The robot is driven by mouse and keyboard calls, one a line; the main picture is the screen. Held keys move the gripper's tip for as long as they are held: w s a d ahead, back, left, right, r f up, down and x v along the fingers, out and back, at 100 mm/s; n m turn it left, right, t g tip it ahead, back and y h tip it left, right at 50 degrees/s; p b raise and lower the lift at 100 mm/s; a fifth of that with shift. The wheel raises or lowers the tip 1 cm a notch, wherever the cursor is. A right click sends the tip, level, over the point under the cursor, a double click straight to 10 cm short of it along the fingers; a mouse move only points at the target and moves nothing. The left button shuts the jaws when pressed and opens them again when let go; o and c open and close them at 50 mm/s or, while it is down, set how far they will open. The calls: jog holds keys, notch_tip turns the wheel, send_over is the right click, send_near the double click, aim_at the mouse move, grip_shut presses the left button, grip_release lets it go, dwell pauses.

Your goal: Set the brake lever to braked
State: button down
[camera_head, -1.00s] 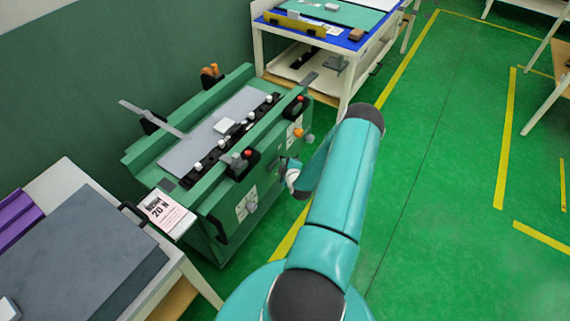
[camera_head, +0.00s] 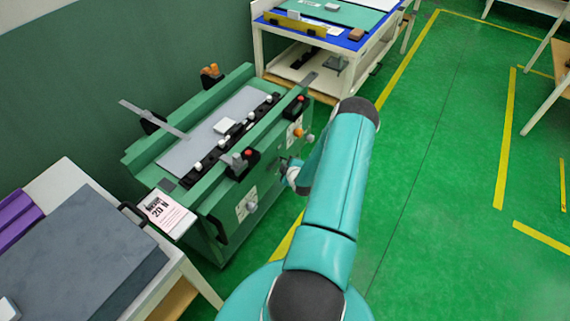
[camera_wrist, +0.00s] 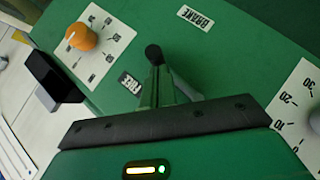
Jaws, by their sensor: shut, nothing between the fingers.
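The brake lever shows in the wrist view as a black round knob (camera_wrist: 153,53) on a grey stem in front of a green panel. A BRAKE label (camera_wrist: 195,17) is above and right of the knob. A second small label (camera_wrist: 130,83), hard to read, is at its lower left. My gripper (camera_wrist: 172,84) is shut and empty, close to the lever stem. I cannot tell whether it touches it. In the head view my gripper (camera_head: 289,172) is at the front face of the green machine (camera_head: 225,215), and the lever is not clear there.
An orange dial (camera_wrist: 82,37) on a white scale is left of the lever. Another numbered scale (camera_wrist: 297,105) is at the right. A black handle-like block (camera_wrist: 50,80) juts out at the left.

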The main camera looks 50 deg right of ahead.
jog(key=shift+f+m+g+y, duration=0.6)
jog(key=shift+f+m+y, duration=0.6)
jog(key=shift+f+y, duration=0.65)
jog(key=shift+r, duration=1.15)
